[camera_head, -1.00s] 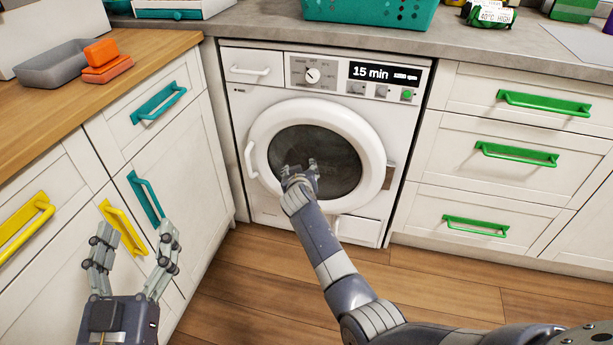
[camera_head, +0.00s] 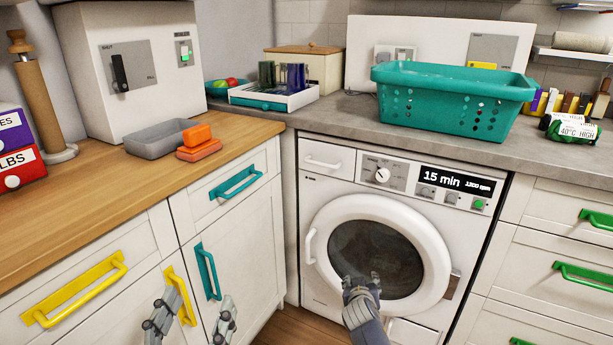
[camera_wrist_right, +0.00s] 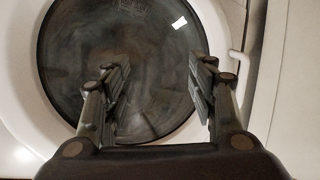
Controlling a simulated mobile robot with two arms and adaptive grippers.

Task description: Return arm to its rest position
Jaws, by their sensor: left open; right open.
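My right arm reaches up from the bottom of the head view, and its gripper (camera_head: 361,284) is in front of the round door of the washing machine (camera_head: 325,270). In the right wrist view the right gripper (camera_wrist_right: 160,85) has its fingers spread with nothing between them, facing the dark door glass (camera_wrist_right: 120,50). The door looks shut. My left gripper (camera_head: 190,315) is at the bottom left of the head view, in front of the white cupboard doors, with its fingers apart and empty. Its palm is out of the picture.
A teal basket (camera_head: 440,97) stands on the grey counter above the machine. A grey tray (camera_head: 160,140) and orange sponges (camera_head: 199,143) lie on the wooden worktop. Yellow (camera_head: 75,289) and teal handles (camera_head: 207,271) stick out near my left gripper. Green-handled drawers (camera_head: 545,235) stand at right.

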